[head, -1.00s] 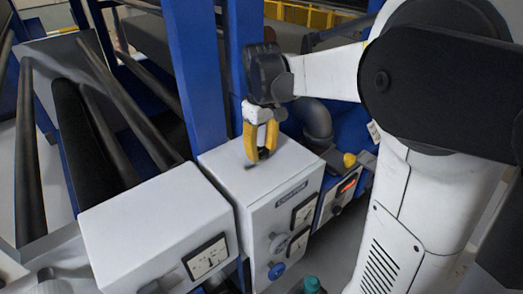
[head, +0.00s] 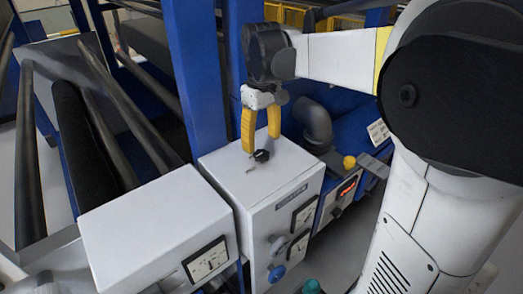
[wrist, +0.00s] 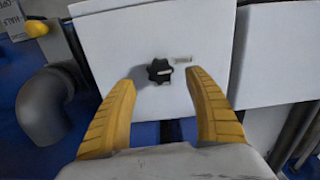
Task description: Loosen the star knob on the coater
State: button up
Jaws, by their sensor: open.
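The black star knob (head: 262,155) sits on top of the white coater box (head: 225,172), near the middle of its lid. In the wrist view the knob (wrist: 159,71) shows whole, with a small pale mark beside it on the white surface (wrist: 110,40). My gripper (head: 262,142) has yellow fingers and points down over the lid. In the wrist view its fingers (wrist: 163,75) are spread wide, one on each side below the knob, with nothing between them. The knob lies just beyond the fingertips, and no contact shows.
A second white box with a gauge (head: 207,260) stands to the left. Blue posts (head: 197,80) rise behind the boxes. A grey elbow pipe (head: 316,125) and a yellow button (head: 349,162) lie right of the coater box. Dials and a blue knob (head: 276,273) are on its front.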

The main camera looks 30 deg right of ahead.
aim_at(261, 153)
notch_tip(261, 153, up, 8)
jog(key=shift+f, duration=0.25)
dwell(0.4)
